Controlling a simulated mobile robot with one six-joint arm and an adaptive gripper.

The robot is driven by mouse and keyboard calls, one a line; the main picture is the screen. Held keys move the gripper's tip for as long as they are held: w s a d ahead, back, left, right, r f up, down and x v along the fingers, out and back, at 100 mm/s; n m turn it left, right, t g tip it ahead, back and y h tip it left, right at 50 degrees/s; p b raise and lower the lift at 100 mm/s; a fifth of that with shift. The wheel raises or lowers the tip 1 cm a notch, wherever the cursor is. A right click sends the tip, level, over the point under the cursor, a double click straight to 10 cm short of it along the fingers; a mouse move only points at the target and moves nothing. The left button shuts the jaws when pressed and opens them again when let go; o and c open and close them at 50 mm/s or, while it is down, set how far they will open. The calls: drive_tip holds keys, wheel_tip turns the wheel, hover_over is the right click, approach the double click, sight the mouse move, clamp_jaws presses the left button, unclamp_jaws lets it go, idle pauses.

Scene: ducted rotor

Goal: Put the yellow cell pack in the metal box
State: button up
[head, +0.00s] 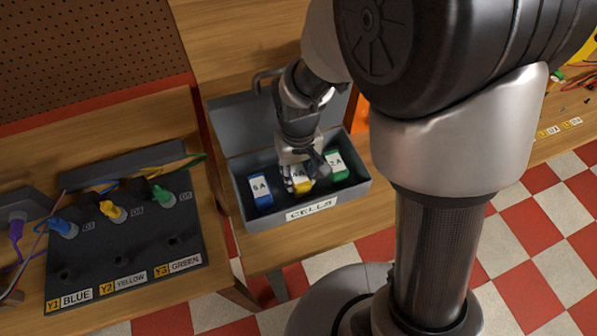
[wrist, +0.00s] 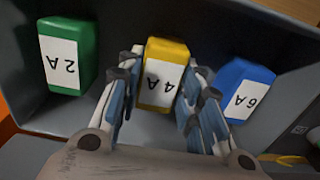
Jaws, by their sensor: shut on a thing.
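The metal box (head: 358,191) is grey, open, and labelled CELLS, standing on the wooden bench. The yellow cell pack (head: 303,186) is inside it, between the other two packs. In the wrist view the yellow cell pack (wrist: 165,72) has a white label reading 4A. My gripper (head: 301,182) reaches down into the box and is shut on the yellow pack, with one finger on each side of it. In the wrist view my gripper (wrist: 158,98) covers the pack's lower sides. Whether the pack touches the box floor cannot be told.
A blue pack (head: 261,193) marked 6A stands left in the box, and a green pack (head: 336,166) marked 2A stands right. The raised lid (head: 235,122) is behind. A dark panel (head: 130,240) with coloured plugs and cables lies left of the box.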

sight(299, 174)
drive_tip(key=o, duration=1.2)
drive_tip(key=shift+f, duration=0.1)
wheel_tip(299, 174, up, 12)
drive_tip(key=r+p, duration=0.1)
drive_tip(key=p, duration=0.3)
drive_tip(key=s+d+r+m+t, duration=0.3)
drive_tip(key=s+d+r+t, duration=0.1)
drive_tip(key=s+d+r, duration=0.7)
drive_tip(key=s, duration=0.3)
drive_tip(key=shift+s+r+t, duration=0.25)
drive_tip(key=shift+t, duration=0.05)
drive_tip(key=shift+d, duration=0.1)
